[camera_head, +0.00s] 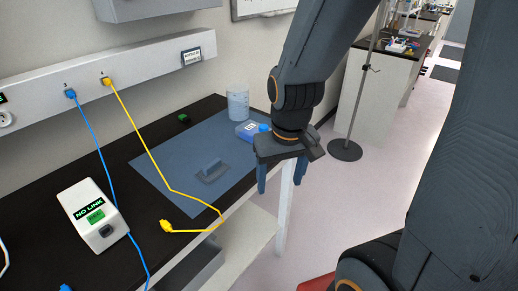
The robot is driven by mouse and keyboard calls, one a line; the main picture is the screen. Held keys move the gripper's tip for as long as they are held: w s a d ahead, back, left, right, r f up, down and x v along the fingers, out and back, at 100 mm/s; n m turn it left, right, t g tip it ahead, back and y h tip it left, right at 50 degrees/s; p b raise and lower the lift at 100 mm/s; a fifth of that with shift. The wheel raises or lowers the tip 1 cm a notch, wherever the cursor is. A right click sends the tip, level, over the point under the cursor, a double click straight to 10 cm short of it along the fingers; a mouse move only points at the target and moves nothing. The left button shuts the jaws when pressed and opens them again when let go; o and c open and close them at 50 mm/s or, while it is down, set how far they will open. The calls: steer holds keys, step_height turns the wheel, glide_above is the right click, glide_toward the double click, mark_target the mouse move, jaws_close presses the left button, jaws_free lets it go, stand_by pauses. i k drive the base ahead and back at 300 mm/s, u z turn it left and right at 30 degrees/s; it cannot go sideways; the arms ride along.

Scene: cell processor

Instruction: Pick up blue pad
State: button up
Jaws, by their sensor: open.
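A large flat blue pad (170,168) lies on the black bench top. A small grey-blue piece with a raised handle-like part (212,172) lies on it. My gripper (281,177) is to the right of the pad, near the bench's right edge, with its fingers pointing down. The fingers are apart and nothing shows between them. My gripper's body hides part of the bench edge behind it.
A clear beaker (238,103) and a blue-and-white container (250,130) stand near the pad's far right end. A stand (345,150) is on the floor.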

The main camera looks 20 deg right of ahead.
mark_target(209, 174)
steer(key=z, duration=2.6)
steer(key=k, duration=1.1)
steer(key=u, duration=1.45)
steer(key=i, duration=0.45)
steer(key=z, duration=0.1)
